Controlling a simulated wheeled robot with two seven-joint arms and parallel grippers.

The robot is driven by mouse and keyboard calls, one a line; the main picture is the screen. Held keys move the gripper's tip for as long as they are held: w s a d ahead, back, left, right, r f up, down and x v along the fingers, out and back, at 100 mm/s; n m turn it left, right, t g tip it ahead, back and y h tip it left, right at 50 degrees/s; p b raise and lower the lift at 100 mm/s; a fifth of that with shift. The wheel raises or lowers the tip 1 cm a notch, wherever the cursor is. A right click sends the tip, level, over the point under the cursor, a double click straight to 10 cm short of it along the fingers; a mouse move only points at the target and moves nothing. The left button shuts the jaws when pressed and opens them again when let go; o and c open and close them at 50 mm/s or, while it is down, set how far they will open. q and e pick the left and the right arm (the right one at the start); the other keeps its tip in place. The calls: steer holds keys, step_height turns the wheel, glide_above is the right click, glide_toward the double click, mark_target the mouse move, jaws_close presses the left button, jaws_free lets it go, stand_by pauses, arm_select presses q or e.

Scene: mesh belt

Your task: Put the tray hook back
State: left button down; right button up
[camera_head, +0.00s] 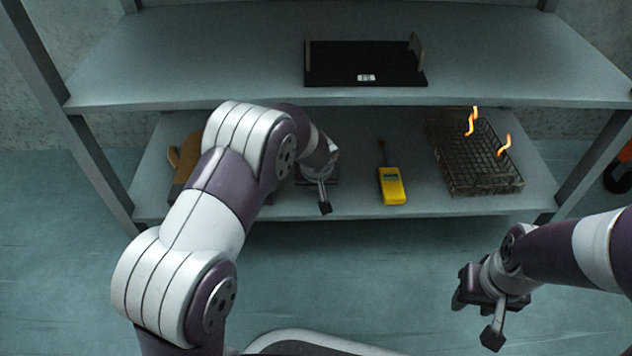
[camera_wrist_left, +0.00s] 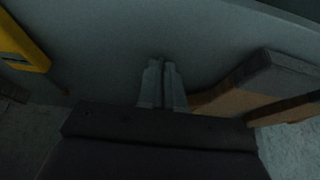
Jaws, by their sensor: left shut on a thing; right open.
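My left gripper (camera_wrist_left: 163,82) reaches to the lower shelf, and its fingers are nearly together on a thin dark thing, which I take to be the tray hook. Its shape is barely visible. In the head view, my left arm and wrist hide the fingertips and most of what they hold. My right gripper (camera_head: 478,291) is open and empty, out in front of the shelves at the lower right.
A black cradle (camera_head: 364,64) with upright ends stands on the upper shelf (camera_head: 200,60), which is otherwise clear.

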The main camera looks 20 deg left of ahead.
arm_select(q)
steer(key=c, duration=1.2)
jaws_free()
steer(key=p+v, duration=0.7)
steer(key=v, duration=0.5)
steer(key=shift+s+r+p, duration=0.15)
steer(key=shift+r+p, duration=0.2)
